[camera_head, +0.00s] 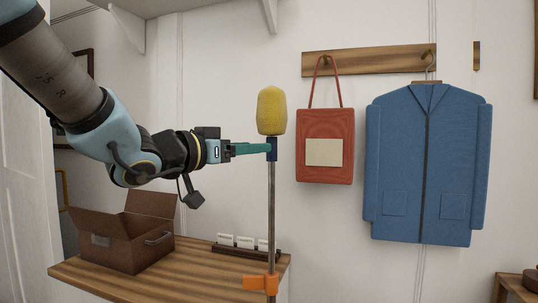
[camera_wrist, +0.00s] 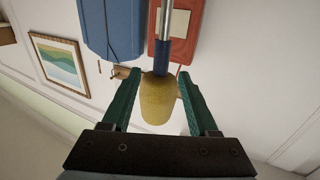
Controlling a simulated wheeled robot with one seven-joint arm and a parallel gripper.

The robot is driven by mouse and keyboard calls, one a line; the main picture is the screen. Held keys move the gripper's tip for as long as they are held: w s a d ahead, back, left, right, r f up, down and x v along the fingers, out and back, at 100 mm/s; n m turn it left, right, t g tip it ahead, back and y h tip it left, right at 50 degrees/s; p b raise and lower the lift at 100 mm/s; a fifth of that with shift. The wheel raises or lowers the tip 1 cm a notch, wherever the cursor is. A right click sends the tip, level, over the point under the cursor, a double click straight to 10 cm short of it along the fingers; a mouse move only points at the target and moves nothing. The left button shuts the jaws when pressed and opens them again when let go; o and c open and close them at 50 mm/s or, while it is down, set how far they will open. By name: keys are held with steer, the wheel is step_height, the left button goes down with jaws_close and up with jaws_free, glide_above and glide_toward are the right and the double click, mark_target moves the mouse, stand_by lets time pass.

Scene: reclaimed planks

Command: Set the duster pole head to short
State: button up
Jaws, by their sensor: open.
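The duster pole stands upright, with a yellow head (camera_head: 271,111), a dark blue collar (camera_head: 272,149) below it and a grey metal shaft (camera_head: 272,210). An orange clamp (camera_head: 262,283) is around the shaft near the shelf's front edge. My gripper (camera_head: 268,148) reaches in from the left, its green fingers level with the collar. In the wrist view my gripper (camera_wrist: 155,75) is open, with the yellow head (camera_wrist: 158,100) and the collar (camera_wrist: 162,55) between the fingers. A gap shows on each side; I cannot tell whether either finger touches.
A wooden shelf (camera_head: 190,270) holds an open brown box (camera_head: 125,240) and a rack with several white cards (camera_head: 245,243). A red bag (camera_head: 325,165) and a blue jacket (camera_head: 425,165) hang on the wall behind, right of the pole.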

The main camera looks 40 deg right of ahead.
steer(key=w+d+p, duration=0.1)
steer(key=w+d, duration=0.1)
steer(key=d, duration=0.8)
steer(key=shift+p, duration=0.4)
steer(key=shift+d, duration=0.1)
jaws_close()
stand_by(0.8)
